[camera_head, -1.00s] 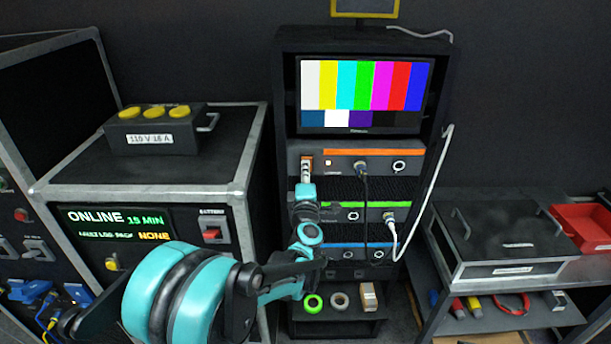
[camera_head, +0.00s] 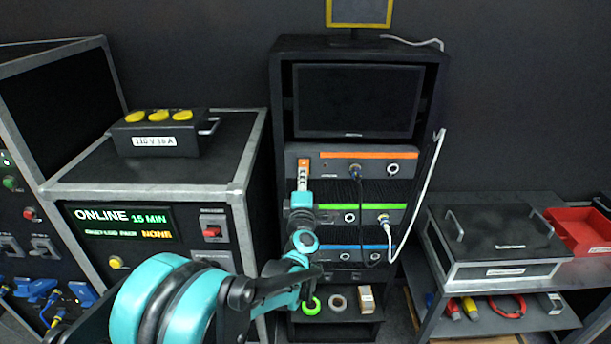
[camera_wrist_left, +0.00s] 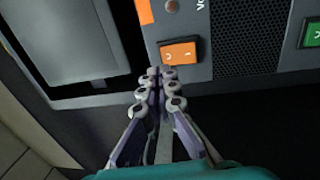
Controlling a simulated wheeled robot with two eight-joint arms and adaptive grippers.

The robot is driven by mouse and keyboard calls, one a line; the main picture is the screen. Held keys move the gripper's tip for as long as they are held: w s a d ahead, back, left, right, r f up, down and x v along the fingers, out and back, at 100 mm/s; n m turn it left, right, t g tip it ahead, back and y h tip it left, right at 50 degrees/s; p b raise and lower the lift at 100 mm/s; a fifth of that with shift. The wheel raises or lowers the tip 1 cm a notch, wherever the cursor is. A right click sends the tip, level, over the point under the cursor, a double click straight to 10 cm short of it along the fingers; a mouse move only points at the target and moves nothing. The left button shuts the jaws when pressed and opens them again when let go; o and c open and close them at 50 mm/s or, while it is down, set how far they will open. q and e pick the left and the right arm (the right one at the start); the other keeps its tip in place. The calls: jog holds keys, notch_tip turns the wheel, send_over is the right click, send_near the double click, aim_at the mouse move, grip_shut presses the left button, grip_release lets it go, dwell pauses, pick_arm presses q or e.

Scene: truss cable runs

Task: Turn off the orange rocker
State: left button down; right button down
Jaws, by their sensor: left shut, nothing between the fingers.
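The orange rocker (camera_wrist_left: 179,52) sits on the grey face of a rack unit in the left wrist view. In the head view its orange shows at the left end of the top unit (camera_head: 304,163), just above my fingertips. My left gripper (camera_head: 302,184) is shut and empty. In the left wrist view its fingertips (camera_wrist_left: 162,73) are together just below the rocker's lower left corner; I cannot tell whether they touch it. The monitor (camera_head: 357,101) above the unit is dark. My right gripper is not in view.
A green rocker (camera_wrist_left: 312,32) shows at the right of the wrist view. A white cable (camera_head: 420,195) hangs along the rack's right side, and a dark cable (camera_head: 361,205) hangs in front of the units. A power case (camera_head: 150,180) stands left, a shelf cart (camera_head: 430,250) right.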

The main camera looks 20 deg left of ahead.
pick_arm(q)
jog(key=r+p+v, duration=0.1)
jog(key=r+v, duration=0.1)
jog(key=v, duration=0.6)
jog(key=shift+s+p, duration=0.4)
jog(key=shift+s, duration=0.15)
jog(key=shift+s+d, duration=0.1)
